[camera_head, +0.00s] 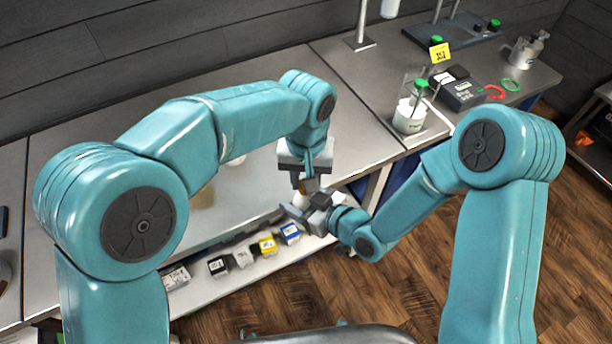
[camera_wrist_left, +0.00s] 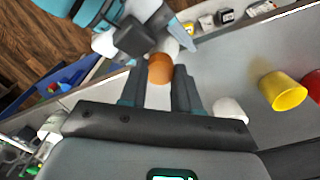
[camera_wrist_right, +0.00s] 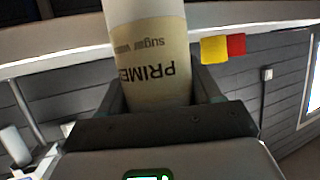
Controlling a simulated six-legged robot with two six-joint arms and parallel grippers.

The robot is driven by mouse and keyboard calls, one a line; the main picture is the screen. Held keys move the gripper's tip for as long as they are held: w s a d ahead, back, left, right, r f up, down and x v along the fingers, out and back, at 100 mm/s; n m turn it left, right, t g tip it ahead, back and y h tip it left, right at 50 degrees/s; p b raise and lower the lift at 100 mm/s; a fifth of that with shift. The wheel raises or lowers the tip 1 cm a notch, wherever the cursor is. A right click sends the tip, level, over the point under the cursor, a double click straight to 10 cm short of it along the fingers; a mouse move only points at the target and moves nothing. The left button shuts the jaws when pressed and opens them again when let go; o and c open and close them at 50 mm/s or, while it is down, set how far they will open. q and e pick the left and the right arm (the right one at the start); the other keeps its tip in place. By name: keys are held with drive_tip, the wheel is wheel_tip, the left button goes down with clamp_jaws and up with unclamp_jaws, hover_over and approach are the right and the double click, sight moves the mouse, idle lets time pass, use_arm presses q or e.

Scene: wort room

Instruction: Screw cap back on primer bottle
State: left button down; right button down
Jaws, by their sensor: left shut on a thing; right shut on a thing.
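The primer bottle (camera_wrist_right: 150,62) is white with a cream label. It stands upside down in the right wrist view, between the fingers of my right gripper (camera_wrist_right: 160,92), which is shut on it. The orange cap (camera_wrist_left: 160,68) sits between the fingertips of my left gripper (camera_wrist_left: 160,85), which is shut on it. In the left wrist view the cap lies in line with the white bottle (camera_wrist_left: 169,47), right at its end; I cannot tell whether the threads meet. In the head view my left gripper (camera_head: 301,180) is directly above my right gripper (camera_head: 308,211), and the arms partly hide both objects.
A yellow cup (camera_wrist_left: 283,91), a red cup (camera_wrist_left: 313,85) and a white cup (camera_wrist_left: 229,108) are on the steel bench (camera_head: 352,130). Several small boxes (camera_head: 267,246) line the lower shelf. A white beaker (camera_head: 409,116) stands at the right. Wooden floor is open in front.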

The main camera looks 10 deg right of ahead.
use_arm(q)
drive_tip(key=m, duration=0.7)
drive_tip(key=c, duration=0.8)
unclamp_jaws()
drive_tip(key=shift+r, duration=2.25)
drive_tip(key=shift+r, duration=1.95)
drive_tip(key=shift+c, duration=0.4)
